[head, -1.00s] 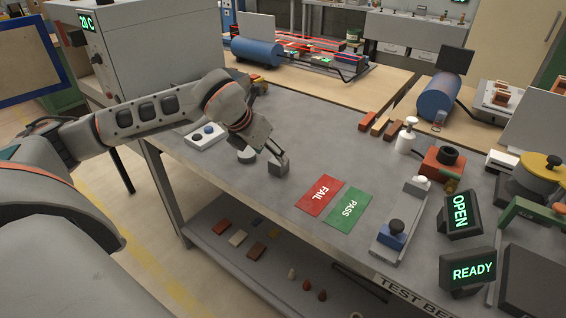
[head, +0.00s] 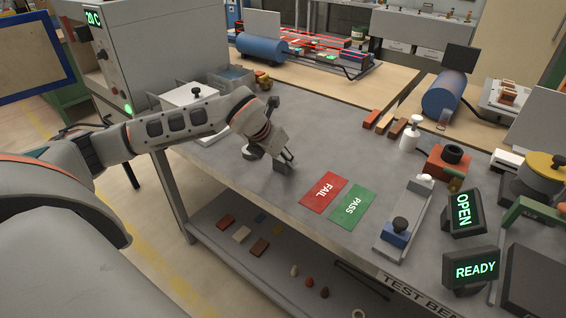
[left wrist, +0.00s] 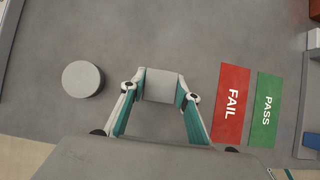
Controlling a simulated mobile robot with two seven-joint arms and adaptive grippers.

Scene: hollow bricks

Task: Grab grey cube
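The grey cube (left wrist: 161,86) sits between the fingertips of my left gripper (left wrist: 160,92) in the left wrist view. The fingers lie close against its left and right sides, with no clear gap at the tips. In the head view the cube (head: 281,168) is at the near edge area of the grey workbench (head: 300,125), partly covered by my left gripper (head: 283,158), which points down at it. Whether the cube touches the bench is hard to see. My right gripper is not in view.
A round grey disc (left wrist: 82,79) lies left of the cube. The red FAIL card (left wrist: 231,103) and green PASS card (left wrist: 266,110) lie to its right. Bench behind the cube is clear.

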